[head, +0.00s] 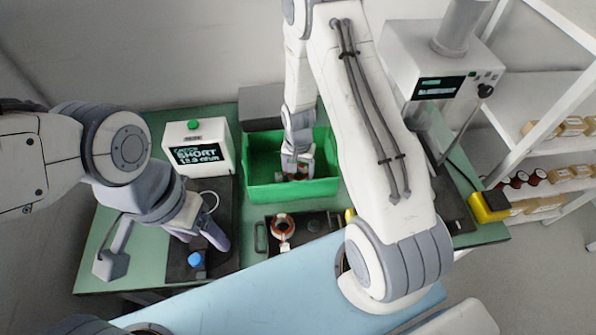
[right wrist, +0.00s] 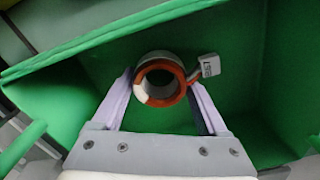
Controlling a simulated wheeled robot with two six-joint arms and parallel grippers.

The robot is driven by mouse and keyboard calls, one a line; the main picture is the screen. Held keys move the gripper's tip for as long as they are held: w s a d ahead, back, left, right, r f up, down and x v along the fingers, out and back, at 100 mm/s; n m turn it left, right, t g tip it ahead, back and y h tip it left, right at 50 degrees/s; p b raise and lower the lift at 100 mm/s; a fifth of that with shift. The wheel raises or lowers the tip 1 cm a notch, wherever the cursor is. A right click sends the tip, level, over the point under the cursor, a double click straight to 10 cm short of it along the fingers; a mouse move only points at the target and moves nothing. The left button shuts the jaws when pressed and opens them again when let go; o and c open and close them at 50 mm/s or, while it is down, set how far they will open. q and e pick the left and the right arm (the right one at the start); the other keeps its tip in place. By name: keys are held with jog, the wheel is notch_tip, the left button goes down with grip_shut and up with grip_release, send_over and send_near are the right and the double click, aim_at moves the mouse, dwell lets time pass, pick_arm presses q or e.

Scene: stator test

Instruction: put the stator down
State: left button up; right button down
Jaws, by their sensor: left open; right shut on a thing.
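My right gripper (head: 297,172) is down inside the green bin (head: 262,190) at the back of the bench. In the right wrist view its fingers (right wrist: 161,92) are shut on a stator (right wrist: 160,65), a ring with an orange-brown winding and a white patch. My left gripper (head: 200,238) is open over the dark fixture at the left. Another stator (head: 282,228) sits in the black tray (head: 262,238).
A white tester (head: 205,135) with a screen reading SHORT stands left of the bin. A blue knob (head: 195,259) is on the fixture. A white machine (head: 400,60) and a shelf (head: 560,90) stand right. My right forearm crosses above the bench, right of the bin.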

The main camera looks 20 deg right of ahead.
jog(key=shift+f, duration=0.3)
jog(key=shift+f, duration=0.15)
grip_release()
